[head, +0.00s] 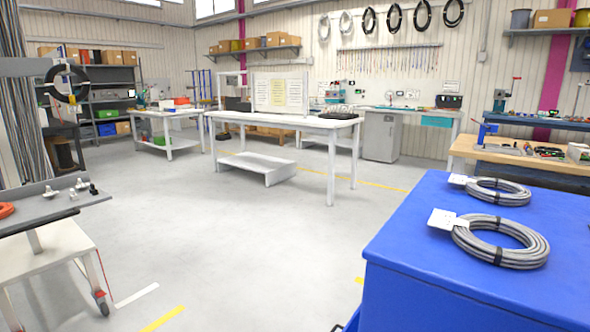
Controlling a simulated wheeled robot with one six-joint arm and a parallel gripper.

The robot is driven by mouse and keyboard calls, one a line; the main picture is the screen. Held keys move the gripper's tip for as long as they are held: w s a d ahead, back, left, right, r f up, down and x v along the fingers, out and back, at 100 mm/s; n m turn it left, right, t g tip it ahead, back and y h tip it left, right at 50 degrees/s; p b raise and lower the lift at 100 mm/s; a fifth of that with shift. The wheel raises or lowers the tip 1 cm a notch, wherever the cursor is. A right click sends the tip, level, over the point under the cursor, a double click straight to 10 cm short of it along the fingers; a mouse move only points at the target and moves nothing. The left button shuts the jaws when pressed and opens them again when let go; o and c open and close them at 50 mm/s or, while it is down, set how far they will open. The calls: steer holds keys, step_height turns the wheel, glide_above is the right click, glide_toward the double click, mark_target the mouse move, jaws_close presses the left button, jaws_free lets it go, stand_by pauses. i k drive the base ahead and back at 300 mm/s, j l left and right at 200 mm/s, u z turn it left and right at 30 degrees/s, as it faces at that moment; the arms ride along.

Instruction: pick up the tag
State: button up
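Two white tags show in the head view, both on the blue cabinet (430,268) at the right. The nearer tag (441,219) lies at the left edge of a grey cable coil (500,241) bound with black ties. The farther tag (459,180) lies at the left edge of a second, smaller-looking grey coil (498,191). Both coils lie flat on the cabinet top. I cannot tell how the tags are attached. My gripper is not in view.
A white workbench (290,121) stands mid-room, with a low white platform (258,166) below. A wheeled trolley (50,255) with metal fittings is at the left. A wooden-topped bench (520,155) stands behind the cabinet. The grey floor between trolley and cabinet is clear.

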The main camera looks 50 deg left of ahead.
mark_target(50, 193)
steer(key=u, duration=1.55)
steer(key=i+j+u, duration=0.1)
steer(key=u, duration=0.8)
steer(key=i+u, duration=0.1)
steer(key=u, duration=0.35)
steer(key=i+u, duration=0.45)
steer(key=i, duration=1.2)
steer(key=i+z, duration=0.75)
steer(key=i+j+z, duration=0.2)
steer(key=i+z, duration=0.2)
steer(key=i+l+z, duration=0.2)
steer(key=i+z, duration=0.2)
steer(key=i, duration=0.15)
steer(key=i+z, duration=0.4)
steer(key=i, duration=0.15)
steer(key=i+j+z, duration=0.1)
steer(key=i+z, duration=0.3)
steer(key=i, duration=0.15)
steer(key=i+l+u, duration=0.25)
steer(key=i, duration=0.25)
steer(key=i+l+u, duration=0.1)
steer(key=i+u, duration=0.15)
steer(key=i, duration=0.25)
steer(key=u, duration=3.5)
